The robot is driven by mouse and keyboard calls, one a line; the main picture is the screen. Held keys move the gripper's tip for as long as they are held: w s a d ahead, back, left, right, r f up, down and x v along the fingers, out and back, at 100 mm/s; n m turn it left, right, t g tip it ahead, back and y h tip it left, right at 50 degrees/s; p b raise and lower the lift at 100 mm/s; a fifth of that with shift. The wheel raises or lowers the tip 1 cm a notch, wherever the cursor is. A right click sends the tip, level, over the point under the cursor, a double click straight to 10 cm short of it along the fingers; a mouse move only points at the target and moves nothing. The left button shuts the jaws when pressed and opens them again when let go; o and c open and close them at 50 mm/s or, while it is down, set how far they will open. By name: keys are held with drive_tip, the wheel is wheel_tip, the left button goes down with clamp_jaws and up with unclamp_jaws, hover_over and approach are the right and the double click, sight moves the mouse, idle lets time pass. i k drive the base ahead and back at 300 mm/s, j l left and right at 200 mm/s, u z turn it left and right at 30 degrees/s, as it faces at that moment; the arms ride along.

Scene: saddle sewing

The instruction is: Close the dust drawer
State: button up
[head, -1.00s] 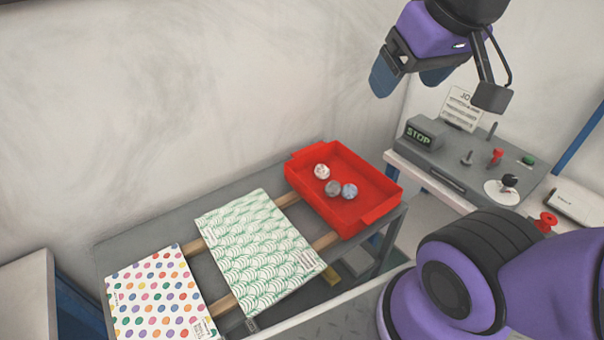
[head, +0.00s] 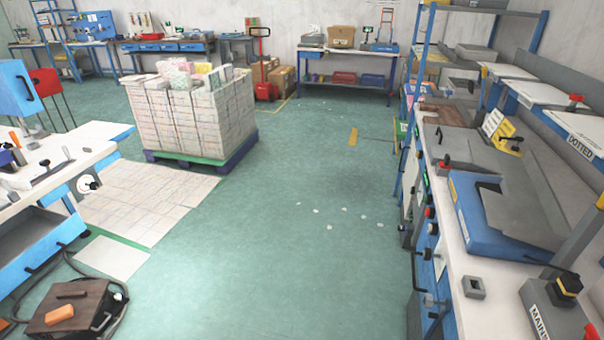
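I cannot make out for certain which part is the dust drawer. A blue-fronted grey tray or drawer (head: 32,240) shows under the white-topped bench (head: 75,140) at the left edge. It is cut off by the frame, and I cannot tell whether it is a pulled-out drawer or a fixed shelf. A long machine bench (head: 455,275) with blue and white panels, knobs and handles runs along the right side. No drawer stands clearly open there. My gripper is not in view.
Green floor is free down the middle, with small white scraps (head: 343,210) on it. A pallet of stacked paper blocks (head: 200,120) stands at centre left. A brown case (head: 75,308) with a hose lies at lower left. Benches (head: 345,55) line the back wall.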

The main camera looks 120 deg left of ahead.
sight(31, 239)
drive_tip(key=k+u, duration=0.1)
drive_tip(key=u, duration=3.8)
drive_tip(key=i+l+u, duration=0.1)
drive_tip(key=u, duration=0.8)
drive_tip(key=i+l+u, duration=0.1)
drive_tip(key=u, duration=0.35)
drive_tip(key=i+l+u, duration=0.1)
drive_tip(key=i+j+z, duration=0.2)
drive_tip(key=i+j, duration=0.2)
drive_tip(key=i, duration=0.1)
